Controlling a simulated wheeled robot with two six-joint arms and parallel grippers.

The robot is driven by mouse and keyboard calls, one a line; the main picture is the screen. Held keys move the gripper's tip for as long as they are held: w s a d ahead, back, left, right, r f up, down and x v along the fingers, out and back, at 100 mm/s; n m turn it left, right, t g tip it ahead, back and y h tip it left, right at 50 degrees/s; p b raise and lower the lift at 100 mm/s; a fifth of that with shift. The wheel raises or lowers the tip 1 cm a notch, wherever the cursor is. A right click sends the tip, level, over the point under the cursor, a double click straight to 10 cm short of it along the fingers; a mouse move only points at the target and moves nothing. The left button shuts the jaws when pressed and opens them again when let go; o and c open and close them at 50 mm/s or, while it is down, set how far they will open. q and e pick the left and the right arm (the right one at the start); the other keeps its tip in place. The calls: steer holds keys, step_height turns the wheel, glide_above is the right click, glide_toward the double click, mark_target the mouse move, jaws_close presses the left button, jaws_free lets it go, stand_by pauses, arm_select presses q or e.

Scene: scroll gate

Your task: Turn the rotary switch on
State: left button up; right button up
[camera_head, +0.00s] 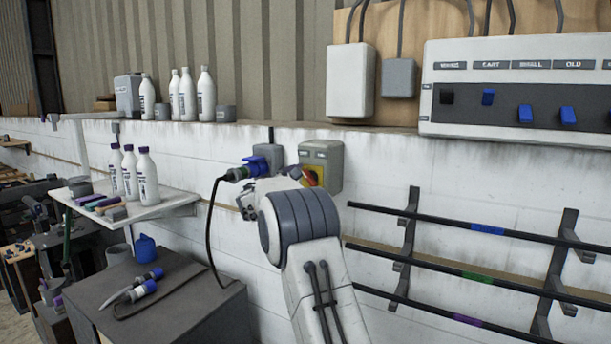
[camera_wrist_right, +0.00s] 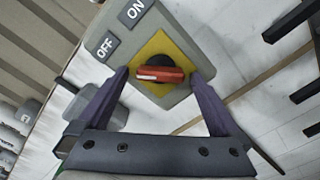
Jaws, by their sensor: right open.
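The rotary switch is a grey box (camera_head: 334,158) on the white wall with a yellow plate and a red knob, partly hidden by my right arm in the head view. In the right wrist view its red knob (camera_wrist_right: 160,74) is a bar with a white mark on a yellow plate (camera_wrist_right: 158,48). The OFF label (camera_wrist_right: 106,46) and ON label (camera_wrist_right: 132,11) sit at the upper left. My right gripper (camera_wrist_right: 160,80) is open, its purple fingers on either side of the knob. I cannot tell whether they touch it. My left gripper is not in view.
A blue plug (camera_head: 256,165) with a black cable sits in a grey socket left of the switch. A shelf (camera_head: 170,205) with bottles is further left. Black rails (camera_head: 440,220) run along the wall at right, below a white switch panel (camera_head: 520,50).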

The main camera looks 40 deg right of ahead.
steer(key=shift+w+d, duration=0.1)
steer(key=shift+d, duration=0.1)
steer(key=c, duration=1.3)
steer(key=shift+f+b, duration=0.2)
steer(key=shift+b, duration=0.45)
steer(key=m+b, duration=0.7)
steer(key=b, duration=0.4)
steer(key=m+b, duration=0.2)
steer(key=m, duration=0.1)
steer(key=shift+r+m+b, duration=0.15)
steer(key=shift+m+b, duration=0.55)
steer(key=shift+m, duration=0.75)
steer(key=shift+r+m+b, duration=0.15)
steer(key=shift+m+b, duration=0.55)
steer(key=shift+m, duration=0.75)
